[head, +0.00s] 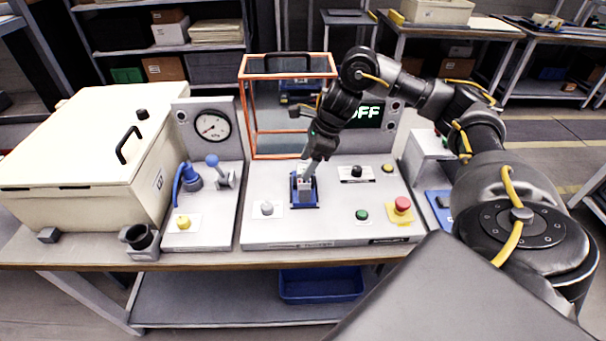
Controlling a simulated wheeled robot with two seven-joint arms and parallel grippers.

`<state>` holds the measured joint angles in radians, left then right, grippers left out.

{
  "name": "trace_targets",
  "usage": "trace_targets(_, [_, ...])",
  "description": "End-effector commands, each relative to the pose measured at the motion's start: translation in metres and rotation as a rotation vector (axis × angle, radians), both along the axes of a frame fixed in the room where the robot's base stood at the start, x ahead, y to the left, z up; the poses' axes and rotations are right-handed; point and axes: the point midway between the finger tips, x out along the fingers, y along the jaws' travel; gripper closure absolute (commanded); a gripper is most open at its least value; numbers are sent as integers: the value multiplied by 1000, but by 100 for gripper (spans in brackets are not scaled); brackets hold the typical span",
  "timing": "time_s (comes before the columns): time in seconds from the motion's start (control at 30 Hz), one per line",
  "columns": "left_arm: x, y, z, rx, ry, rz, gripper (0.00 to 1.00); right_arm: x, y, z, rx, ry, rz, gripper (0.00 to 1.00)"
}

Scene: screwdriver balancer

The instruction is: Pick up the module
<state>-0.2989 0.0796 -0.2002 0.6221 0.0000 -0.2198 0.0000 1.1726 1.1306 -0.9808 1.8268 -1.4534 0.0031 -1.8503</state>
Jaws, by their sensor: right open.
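A small grey-white module (304,191) sits upright in a blue holder (294,204) on the light grey control panel, in the middle of the workbench. My right gripper (308,178) points down directly over the module, with its fingertips at the module's top. It is open; whether the fingers touch the module cannot be told at this size. The gripper hides part of the module's top. My left gripper is not in view.
An orange-framed clear guard (255,117) stands behind the module, near an OFF display (368,113). A red emergency button (402,204) and a green button (362,215) are to the right. A cream lidded box (75,150) and gauge (212,126) stand left.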

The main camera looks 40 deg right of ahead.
Motion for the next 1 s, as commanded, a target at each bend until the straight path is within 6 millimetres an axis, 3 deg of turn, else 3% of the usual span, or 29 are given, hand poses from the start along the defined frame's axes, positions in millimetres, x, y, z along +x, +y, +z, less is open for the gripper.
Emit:
trace_targets(0.33, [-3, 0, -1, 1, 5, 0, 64, 2, 2, -7, 0, -1, 0, 41])
trace_targets(0.77, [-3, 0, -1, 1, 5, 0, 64, 2, 2, -7, 0, -2, -1, 98])
trace_targets(1.0, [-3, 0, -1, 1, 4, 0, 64, 2, 2, -6, 0, -3, -1, 100])
